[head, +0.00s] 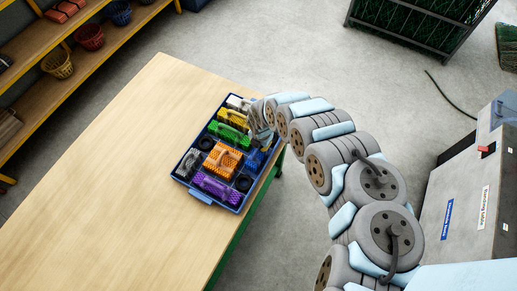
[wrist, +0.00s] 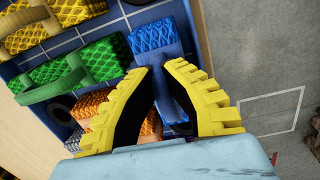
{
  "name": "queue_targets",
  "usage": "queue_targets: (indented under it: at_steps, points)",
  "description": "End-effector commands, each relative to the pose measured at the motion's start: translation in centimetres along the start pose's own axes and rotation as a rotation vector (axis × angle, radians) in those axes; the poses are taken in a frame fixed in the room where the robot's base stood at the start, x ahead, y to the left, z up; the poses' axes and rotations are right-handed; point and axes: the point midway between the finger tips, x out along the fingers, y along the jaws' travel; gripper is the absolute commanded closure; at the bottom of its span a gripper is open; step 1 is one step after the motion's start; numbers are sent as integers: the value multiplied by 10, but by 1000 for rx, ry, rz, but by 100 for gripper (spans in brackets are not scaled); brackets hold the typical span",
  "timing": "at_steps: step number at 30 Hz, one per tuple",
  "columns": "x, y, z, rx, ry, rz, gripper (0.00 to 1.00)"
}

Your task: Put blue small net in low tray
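A blue small net (head: 255,159) sits at the right edge of a blue compartmented tray (head: 201,196) on the table. In the wrist view the blue net (wrist: 153,38) has a mesh block with a flat blue handle. My gripper (wrist: 160,67) has two yellow ridged fingers with dark inner faces. They stand apart on either side of the blue handle, tips close to it; I cannot tell if they touch it. In the head view my gripper (head: 262,125) is over the tray's right side, partly hiding the net. I cannot tell whether this is the low tray.
The tray also holds orange (head: 222,158), green (head: 228,133), yellow (head: 233,118) and purple (head: 216,187) nets, close beside the blue one. The wooden table (head: 120,150) is clear to the left. Shelves with baskets (head: 57,63) stand at upper left.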

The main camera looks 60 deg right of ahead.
Motion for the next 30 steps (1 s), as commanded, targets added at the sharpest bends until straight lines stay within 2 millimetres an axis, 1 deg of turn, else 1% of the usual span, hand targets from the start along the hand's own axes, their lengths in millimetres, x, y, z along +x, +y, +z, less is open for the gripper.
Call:
queue_targets:
  at_steps: [1,4,13,18,19,21,30]
  points:
    - [12,-3,1,6,0,0,100]
    - [19,-6,4,11,0,-1,100]
    - [18,-7,5,13,0,-2,100]
    - [22,-7,4,13,0,-2,100]
    - [21,-7,5,13,0,-2,84]
    - [21,-7,5,13,0,-1,67]
    - [20,-7,5,13,0,-2,67]
